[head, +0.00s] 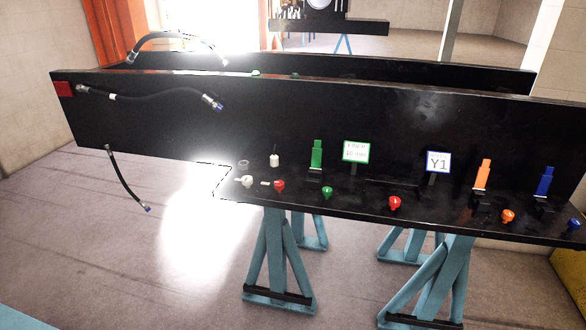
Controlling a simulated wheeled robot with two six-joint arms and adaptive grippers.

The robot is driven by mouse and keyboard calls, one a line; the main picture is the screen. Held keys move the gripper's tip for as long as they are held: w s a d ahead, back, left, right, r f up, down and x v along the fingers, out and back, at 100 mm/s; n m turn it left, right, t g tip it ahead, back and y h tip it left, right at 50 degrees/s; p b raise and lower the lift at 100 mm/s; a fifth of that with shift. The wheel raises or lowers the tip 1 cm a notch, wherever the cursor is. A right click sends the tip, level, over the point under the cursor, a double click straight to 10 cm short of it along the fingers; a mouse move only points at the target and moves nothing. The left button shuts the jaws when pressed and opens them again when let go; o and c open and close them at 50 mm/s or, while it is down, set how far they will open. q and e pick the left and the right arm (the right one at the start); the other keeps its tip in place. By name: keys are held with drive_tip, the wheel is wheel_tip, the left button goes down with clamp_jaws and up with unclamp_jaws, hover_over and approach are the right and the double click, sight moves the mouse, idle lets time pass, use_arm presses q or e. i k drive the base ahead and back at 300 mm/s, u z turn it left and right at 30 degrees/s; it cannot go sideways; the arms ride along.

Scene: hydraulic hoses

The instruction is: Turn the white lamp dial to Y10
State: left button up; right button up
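A small white dial (247,180) sits at the left end of the black bench's shelf. A white lamp-like piece (274,160) stands upright just behind and right of it. I cannot read which mark the dial points to. A sign with a blue border (438,162) stands right of the middle of the shelf and reads Y1. A sign with a green border (356,152) stands left of it; its small text is hard to read. Neither of my grippers is in view.
Red (394,203), green (327,192), orange (508,215) and blue (574,224) knobs line the shelf's front. Green, orange and blue upright pieces stand behind. Black hoses (127,180) hang at the left of the black panel (300,115). Blue trestles (275,265) support the bench. The left floor is clear.

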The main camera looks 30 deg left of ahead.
sight(247, 181)
drive_tip(key=u, duration=0.2)
drive_tip(key=i, duration=0.8)
drive_tip(key=u, duration=0.55)
